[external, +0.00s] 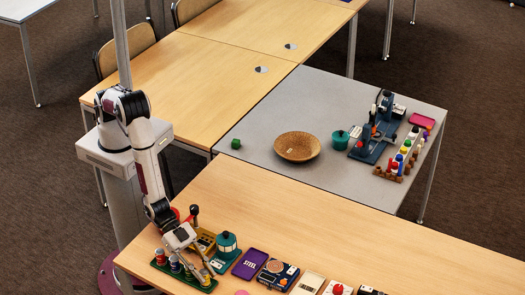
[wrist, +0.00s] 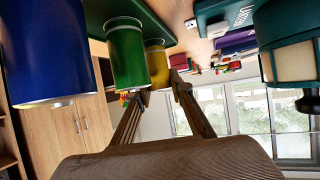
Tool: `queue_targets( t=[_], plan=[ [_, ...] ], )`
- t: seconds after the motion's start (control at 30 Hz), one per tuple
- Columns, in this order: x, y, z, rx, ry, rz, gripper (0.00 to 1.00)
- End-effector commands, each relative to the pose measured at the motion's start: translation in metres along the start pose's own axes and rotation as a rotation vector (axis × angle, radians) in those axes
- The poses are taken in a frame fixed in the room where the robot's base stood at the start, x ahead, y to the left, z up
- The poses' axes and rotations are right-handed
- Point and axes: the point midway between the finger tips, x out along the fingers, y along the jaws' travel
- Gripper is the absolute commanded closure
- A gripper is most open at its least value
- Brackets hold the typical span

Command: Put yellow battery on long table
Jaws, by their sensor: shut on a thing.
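The yellow battery (external: 206,277) stands at the right end of a green tray (external: 185,282) on the near wooden table. It shows as a yellow cylinder in the wrist view (wrist: 156,65), behind the green battery (wrist: 126,55). My gripper (external: 203,265) reaches down to the tray's right end. In the wrist view its two fingers (wrist: 162,90) are shut on the yellow battery, one on each side. The battery still looks to be at the tray. The near wooden table (external: 330,235) is long and runs to the lower right; another wooden table (external: 190,75) runs to the upper right.
A blue battery (wrist: 40,50) stands close to the green one. A teal lantern-like object (external: 226,246) is just right of my gripper. A purple "STEEL" box (external: 250,264) and several devices line the front edge.

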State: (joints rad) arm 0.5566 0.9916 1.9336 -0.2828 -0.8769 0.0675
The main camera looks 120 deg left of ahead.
Motion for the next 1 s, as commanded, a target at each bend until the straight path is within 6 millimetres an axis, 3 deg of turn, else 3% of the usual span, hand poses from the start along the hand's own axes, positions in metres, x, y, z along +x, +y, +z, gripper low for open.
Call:
queue_targets(
  t=[0.57,0.6,0.67,1.0],
  plan=[
    [0.0036,0.0001,0.0059,0.000,0.001,0.000,1.00],
    [0.0036,0.0002,0.0058,0.000,0.001,0.000,0.74],
    [0.0035,0.0001,0.0057,0.000,0.001,0.000,0.59],
    [0.0033,0.0000,0.0066,0.000,-0.001,0.000,0.59]
  ],
)
